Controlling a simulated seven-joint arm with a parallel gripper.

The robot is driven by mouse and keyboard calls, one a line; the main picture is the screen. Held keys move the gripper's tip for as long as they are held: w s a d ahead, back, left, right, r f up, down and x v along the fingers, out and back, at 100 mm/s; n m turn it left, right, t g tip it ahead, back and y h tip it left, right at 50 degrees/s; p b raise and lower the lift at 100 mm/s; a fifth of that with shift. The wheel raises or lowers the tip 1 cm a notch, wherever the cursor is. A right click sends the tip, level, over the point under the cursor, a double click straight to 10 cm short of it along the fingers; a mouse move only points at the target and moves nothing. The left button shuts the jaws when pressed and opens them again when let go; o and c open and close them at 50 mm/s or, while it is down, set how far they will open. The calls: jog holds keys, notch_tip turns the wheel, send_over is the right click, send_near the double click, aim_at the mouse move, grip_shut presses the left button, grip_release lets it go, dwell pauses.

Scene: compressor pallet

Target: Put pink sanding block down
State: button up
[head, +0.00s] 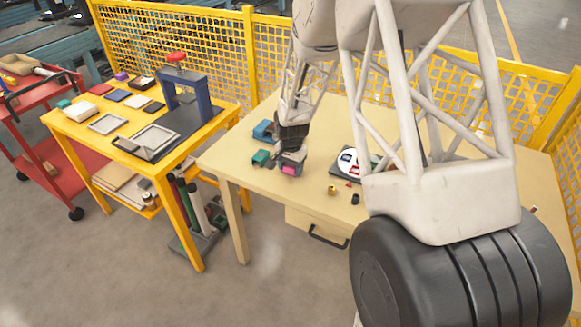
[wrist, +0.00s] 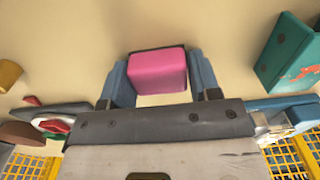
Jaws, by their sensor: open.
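The pink sanding block (wrist: 157,71) is between the two fingers of my gripper (wrist: 160,84) in the wrist view, with its dark underside edge along the far side. The fingers are apart, one on each side of the block. A narrow gap seems to show beside the block, but I cannot tell whether either finger touches it. In the head view the pink block (head: 289,170) shows below my gripper (head: 290,163), low over the cream table (head: 237,165). It appears to be at the tabletop; its underside contact is hidden.
A teal block (head: 261,158) lies just left of my gripper, with a blue item (head: 264,130) behind it. To the right are a round white disc (head: 347,160), a brass piece (head: 333,189) and a small black piece (head: 355,199). The table's front left is clear.

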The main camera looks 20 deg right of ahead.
jog(key=shift+s+d+f, duration=0.2)
jog(key=shift+s+f, duration=0.15)
jog(key=shift+f, duration=0.2)
jog(key=shift+o, duration=0.3)
jog(key=shift+d+r, duration=0.1)
jog(key=shift+r, duration=0.35)
jog(key=r, duration=0.4)
jog(key=w+r, duration=0.1)
jog(key=r, duration=0.1)
jog(key=shift+r, duration=1.15)
jog(key=shift+r, duration=0.15)
